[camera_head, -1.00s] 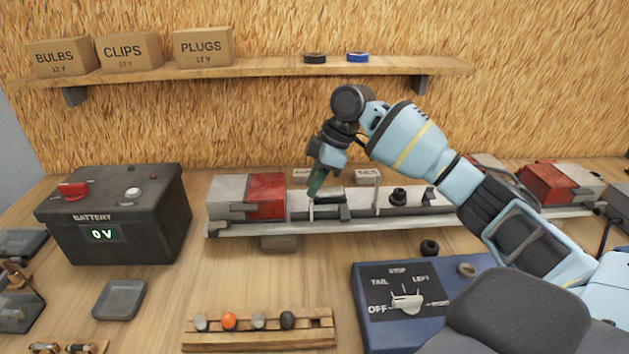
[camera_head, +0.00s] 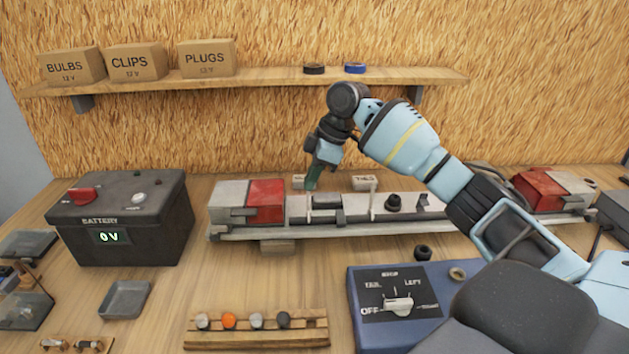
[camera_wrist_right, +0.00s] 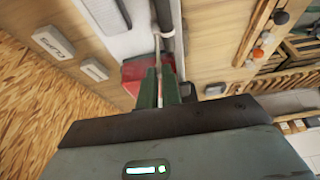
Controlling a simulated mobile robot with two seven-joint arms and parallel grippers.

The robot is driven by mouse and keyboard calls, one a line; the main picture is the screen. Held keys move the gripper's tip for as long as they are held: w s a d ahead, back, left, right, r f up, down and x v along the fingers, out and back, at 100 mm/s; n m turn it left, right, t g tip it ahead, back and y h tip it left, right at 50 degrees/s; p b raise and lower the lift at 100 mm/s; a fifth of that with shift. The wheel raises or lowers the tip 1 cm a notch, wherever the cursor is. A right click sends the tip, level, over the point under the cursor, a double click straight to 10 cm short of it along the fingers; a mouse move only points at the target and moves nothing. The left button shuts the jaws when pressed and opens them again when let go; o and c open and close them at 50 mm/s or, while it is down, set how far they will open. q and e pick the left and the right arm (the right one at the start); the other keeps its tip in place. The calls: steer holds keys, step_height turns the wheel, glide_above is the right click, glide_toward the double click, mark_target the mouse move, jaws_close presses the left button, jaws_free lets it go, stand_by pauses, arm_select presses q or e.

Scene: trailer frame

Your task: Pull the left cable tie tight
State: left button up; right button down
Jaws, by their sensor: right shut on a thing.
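The left cable tie (camera_head: 309,207) is a thin pale strip standing up at the trailer frame (camera_head: 340,233), just right of the left red-and-white lamp (camera_head: 265,200). My right gripper (camera_head: 312,186) points down over it with its green fingers shut on the tie's upper end. In the right wrist view the pale strip of the tie (camera_wrist_right: 158,58) runs between the fingers (camera_wrist_right: 160,88). The loop around the cable is too small to judge. A second cable tie (camera_head: 373,203) stands upright further right. My left gripper is not in view.
A black battery (camera_head: 120,215) reading 0 V stands at the left. A blue switch box (camera_head: 400,325) is in front right, and a wooden rack (camera_head: 255,341) with coloured knobs is in front. A shelf (camera_head: 270,80) with boxes hangs behind.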

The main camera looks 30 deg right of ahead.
steer(key=c, duration=1.5)
jaws_free()
steer(key=shift+c, duration=0.2)
steer(key=shift+f, duration=0.1)
steer(key=v, duration=0.8)
steer(key=shift+f, duration=0.15)
